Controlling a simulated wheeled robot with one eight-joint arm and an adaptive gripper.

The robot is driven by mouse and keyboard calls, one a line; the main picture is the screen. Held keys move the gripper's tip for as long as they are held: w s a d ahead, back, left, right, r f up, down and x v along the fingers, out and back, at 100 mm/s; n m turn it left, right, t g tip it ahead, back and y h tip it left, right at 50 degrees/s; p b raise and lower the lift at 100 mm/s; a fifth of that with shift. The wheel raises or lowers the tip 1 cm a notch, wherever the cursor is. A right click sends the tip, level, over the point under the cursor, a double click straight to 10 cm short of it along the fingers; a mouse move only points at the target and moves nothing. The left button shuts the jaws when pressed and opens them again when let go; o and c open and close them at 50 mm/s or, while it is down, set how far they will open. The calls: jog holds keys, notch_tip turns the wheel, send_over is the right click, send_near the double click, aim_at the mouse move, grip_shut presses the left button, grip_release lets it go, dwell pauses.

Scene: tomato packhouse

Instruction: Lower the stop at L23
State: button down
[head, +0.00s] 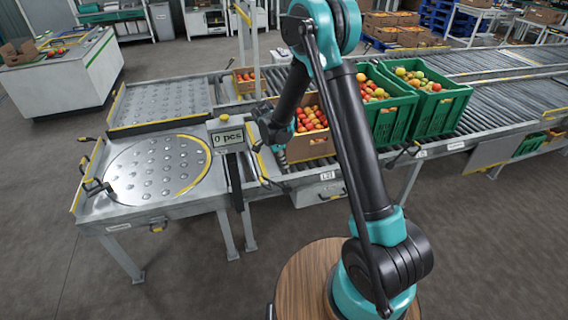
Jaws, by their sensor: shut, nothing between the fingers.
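My gripper (266,141) is shut and empty. It hangs at the near side of the roller conveyor (440,135), just right of the display reading "0 pcs" (227,138). A yellow-edged lever (262,166) with a dark handle sits on the conveyor's near edge, just below my gripper; I cannot tell whether they touch. Another dark-handled lever (404,154) is on the near rail further right. A small label (328,199) below the rail seems to start with "L2", but its last digit is unclear. I cannot tell which lever is the stop at L23, nor its position.
A cardboard box of tomatoes (307,150) and two green crates of tomatoes (392,122) (447,110) stand on the rollers. A round ball-transfer turntable (150,172) is at the left. A yellow-edged post (243,50) rises behind. The near floor is clear.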

notch_tip(320, 180, up, 10)
dwell(0.5)
jog(key=s+d+r+n+t+y, duration=0.1)
jog(key=s+d+r+n, duration=0.1)
jog(key=s+d+n, duration=0.35)
jog(key=s+d+r+n+y, duration=0.1)
jog(key=s+d+r+n, duration=0.15)
jog(key=s+d, duration=0.45)
jog(key=s+d+f+n+t+y, duration=0.1)
jog(key=s+d+n, duration=0.5)
jog(key=s, duration=0.7)
jog(key=shift+s+d+f+t, duration=0.3)
jog(key=shift+d+f+t, duration=0.35)
jog(key=shift+d, duration=0.4)
